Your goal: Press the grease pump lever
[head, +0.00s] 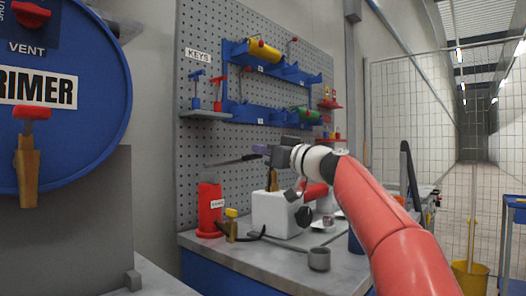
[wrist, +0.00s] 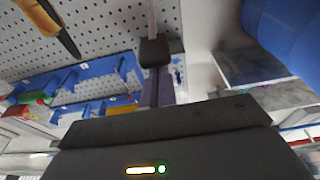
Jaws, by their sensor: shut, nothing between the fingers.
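The grease pump is likely the red cylinder (head: 209,207) with a small white label on the left of the bench. A thin grey lever (head: 228,162) reaches right from above it and ends in a dark grip. In the wrist view the lever (wrist: 152,18) comes down from the top edge to its black grip (wrist: 155,52). My gripper (head: 259,149) is shut and empty, its purple fingers at the grip end of the lever. The fingers (wrist: 157,88) also show just below the grip in the wrist view. I cannot tell whether they touch it.
The bench (head: 340,262) holds a white box (head: 276,213), a grey cup (head: 319,259) and a dark hose. A pegboard (head: 210,145) with blue racks (head: 262,112) stands behind. A large blue drum (head: 100,110) is at left. A mesh fence (head: 425,130) is at right.

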